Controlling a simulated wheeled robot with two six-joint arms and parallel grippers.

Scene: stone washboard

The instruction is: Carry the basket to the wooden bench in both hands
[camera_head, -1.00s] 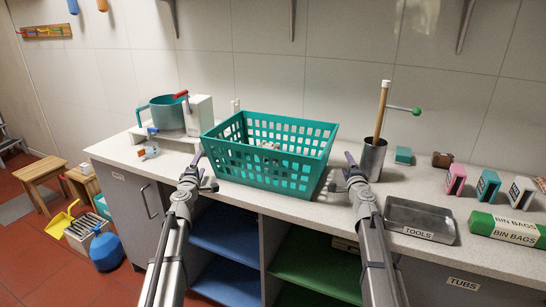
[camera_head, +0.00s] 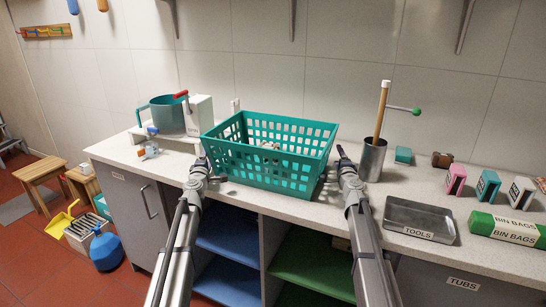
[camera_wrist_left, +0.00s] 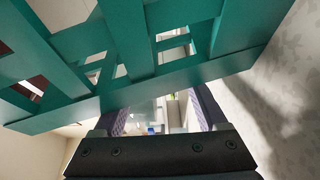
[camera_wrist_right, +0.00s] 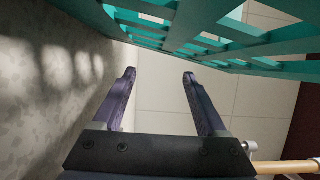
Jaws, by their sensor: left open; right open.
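The teal slatted basket (camera_head: 272,165) stands upright on the speckled counter, with some small pale things inside. My left gripper (camera_head: 203,166) is open at its left end. In the left wrist view the basket (camera_wrist_left: 150,95) crosses in front of the fingers and hides the tips of the left gripper (camera_wrist_left: 162,112). My right gripper (camera_head: 342,156) is open at the right end. In the right wrist view the right gripper (camera_wrist_right: 159,75) has nothing between its fingers, and the basket (camera_wrist_right: 225,40) lies beyond. A low wooden bench (camera_head: 40,170) stands on the red floor at far left.
A metal cup with a wooden-handled tool (camera_head: 371,160) stands close right of my right gripper. A grey tray (camera_head: 420,217) lies farther right. A teal pot (camera_head: 166,113) and white machine stand left of the basket. A blue jug (camera_head: 106,250) and yellow dustpan (camera_head: 62,220) are on the floor.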

